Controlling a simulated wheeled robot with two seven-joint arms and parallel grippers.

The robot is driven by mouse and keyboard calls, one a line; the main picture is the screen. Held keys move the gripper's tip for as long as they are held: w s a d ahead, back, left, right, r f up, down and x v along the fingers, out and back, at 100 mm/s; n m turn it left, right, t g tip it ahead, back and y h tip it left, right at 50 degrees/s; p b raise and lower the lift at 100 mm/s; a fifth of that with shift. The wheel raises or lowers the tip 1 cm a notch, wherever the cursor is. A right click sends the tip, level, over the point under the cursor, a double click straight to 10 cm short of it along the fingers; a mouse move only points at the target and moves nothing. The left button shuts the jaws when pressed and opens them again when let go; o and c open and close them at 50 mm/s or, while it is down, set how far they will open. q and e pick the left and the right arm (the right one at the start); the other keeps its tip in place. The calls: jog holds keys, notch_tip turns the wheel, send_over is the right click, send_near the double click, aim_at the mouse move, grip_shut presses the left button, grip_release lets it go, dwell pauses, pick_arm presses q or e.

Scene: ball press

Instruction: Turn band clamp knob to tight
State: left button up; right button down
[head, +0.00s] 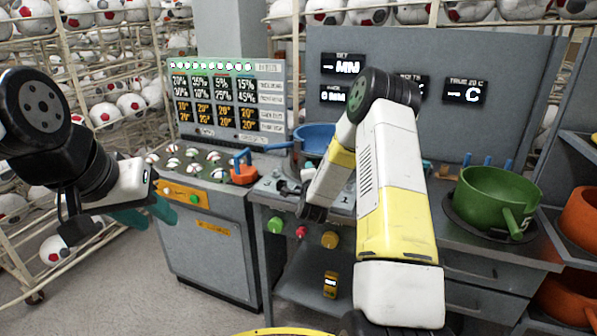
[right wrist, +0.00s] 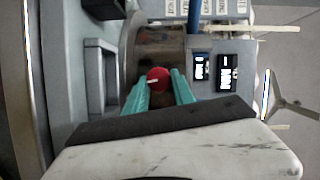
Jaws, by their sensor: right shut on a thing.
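A red knob (right wrist: 157,78) with a white pointer line shows in the right wrist view, in front of a dark metal cylinder (right wrist: 160,48). The teal fingers of my right gripper (right wrist: 160,88) are shut on this knob, one on each side. The pointer lies nearly level across the knob. In the head view my right arm hides its own fingers and this knob. My left gripper (head: 147,213) has teal fingers that look parted and empty, in the air left of the grey cabinet.
Green (head: 276,225), red (head: 300,232) and yellow (head: 330,240) controls stick out from the bench front. A blue pan (head: 318,137) and green pot (head: 493,195) stand on the bench. A display board (head: 228,103) and ball racks (head: 105,100) are behind. Floor at lower left is clear.

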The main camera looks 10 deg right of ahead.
jog(key=shift+f+m+t, duration=0.15)
jog(key=shift+m+t, duration=0.25)
jog(key=shift+m, duration=0.6)
jog(key=shift+d, duration=0.1)
jog(key=c, duration=1.1)
grip_release()
jog(key=shift+o, duration=0.2)
jog(key=v, duration=0.8)
jog(key=shift+w, duration=0.1)
